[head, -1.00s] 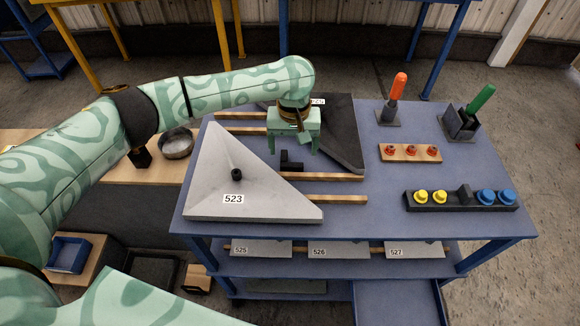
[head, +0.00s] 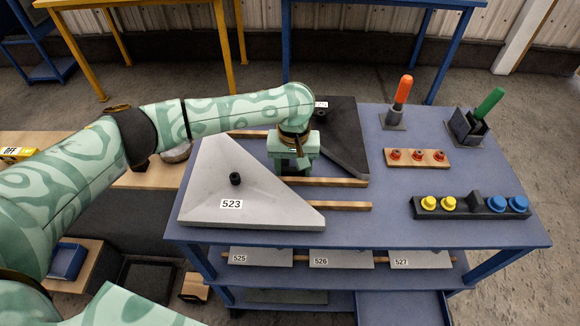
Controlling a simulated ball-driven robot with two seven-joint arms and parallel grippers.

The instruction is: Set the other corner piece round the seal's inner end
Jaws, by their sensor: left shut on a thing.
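My left gripper (head: 292,163) reaches down over the table between the two triangular panels. It is shut on a small black corner piece, now mostly hidden by the fingers. The light grey panel marked 523 (head: 265,190) lies at the left front, with a black knob (head: 235,179) on top. The dark grey panel (head: 345,135) lies behind the gripper to the right, its label partly covered by my arm. I cannot make out the seal or its inner end. My right gripper is out of view.
Wooden strips (head: 338,206) lie on the blue table (head: 385,225). To the right are a wooden block with red knobs (head: 417,158), a black holder with yellow and blue knobs (head: 468,208), and orange-handled (head: 403,89) and green-handled (head: 489,103) tools in stands. Numbered panels lie on the shelf below.

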